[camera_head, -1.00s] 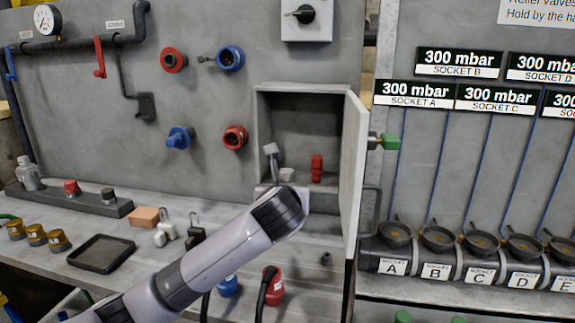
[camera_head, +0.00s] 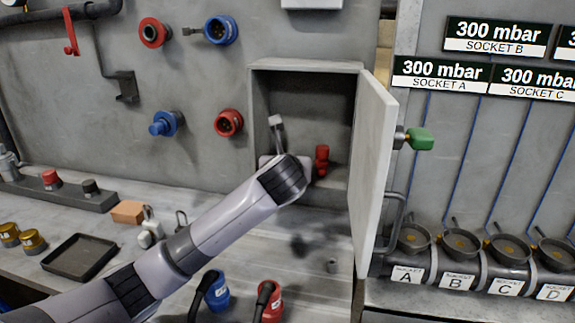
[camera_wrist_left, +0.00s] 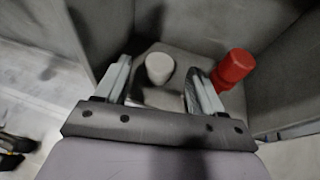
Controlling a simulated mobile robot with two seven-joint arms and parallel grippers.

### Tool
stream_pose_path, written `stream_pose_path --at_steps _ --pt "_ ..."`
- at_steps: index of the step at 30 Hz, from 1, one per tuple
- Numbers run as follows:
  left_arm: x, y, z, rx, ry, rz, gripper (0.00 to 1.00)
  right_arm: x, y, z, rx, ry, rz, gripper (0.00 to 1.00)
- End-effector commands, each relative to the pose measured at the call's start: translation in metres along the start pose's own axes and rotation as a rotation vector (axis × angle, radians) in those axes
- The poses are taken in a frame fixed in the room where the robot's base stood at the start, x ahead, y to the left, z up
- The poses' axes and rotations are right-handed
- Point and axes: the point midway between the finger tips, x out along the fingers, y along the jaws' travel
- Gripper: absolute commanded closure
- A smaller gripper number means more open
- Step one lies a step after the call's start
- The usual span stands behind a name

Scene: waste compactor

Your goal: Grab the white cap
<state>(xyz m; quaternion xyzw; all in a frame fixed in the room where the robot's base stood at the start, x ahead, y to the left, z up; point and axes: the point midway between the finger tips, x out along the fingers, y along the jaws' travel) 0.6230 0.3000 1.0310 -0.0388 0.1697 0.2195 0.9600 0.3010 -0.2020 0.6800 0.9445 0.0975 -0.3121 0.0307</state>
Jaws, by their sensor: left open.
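The white cap (camera_wrist_left: 159,66) is a small pale cylinder standing upright on the floor of the open wall cabinet (camera_head: 303,66). In the head view it is hidden behind my left gripper (camera_head: 284,150). In the left wrist view my left gripper (camera_wrist_left: 159,78) is open, with one finger on each side of the cap in the picture. I cannot tell whether a finger touches the cap. My right gripper is not in view.
A red cap-like piece (camera_head: 322,160) stands close to the right of the white cap; it also shows in the wrist view (camera_wrist_left: 234,67). The cabinet walls enclose the gripper closely. The open cabinet door (camera_head: 372,170) stands out on the right.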

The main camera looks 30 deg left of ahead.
Motion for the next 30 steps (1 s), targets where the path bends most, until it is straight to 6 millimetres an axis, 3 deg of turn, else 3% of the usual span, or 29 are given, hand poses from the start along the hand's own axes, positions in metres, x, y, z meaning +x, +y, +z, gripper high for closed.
stream_pose_path --at_steps 9,20,23,25,26,30 --pt "0.037 -0.001 -0.001 -0.001 0.001 0.002 0.32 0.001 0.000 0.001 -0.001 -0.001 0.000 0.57" --pt "0.044 0.000 -0.001 0.000 -0.001 0.000 0.32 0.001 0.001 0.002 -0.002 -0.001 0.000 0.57" --pt "0.044 0.000 -0.001 0.000 0.000 0.000 0.58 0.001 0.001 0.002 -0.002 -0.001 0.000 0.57" --pt "0.044 0.000 -0.001 0.000 0.000 0.000 0.80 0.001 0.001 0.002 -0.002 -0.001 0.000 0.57" --pt "0.044 0.000 -0.001 0.000 0.000 0.000 0.85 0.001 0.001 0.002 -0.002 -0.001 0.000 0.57" --pt "0.044 0.000 -0.001 0.000 0.000 0.000 0.86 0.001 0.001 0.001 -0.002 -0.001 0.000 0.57"
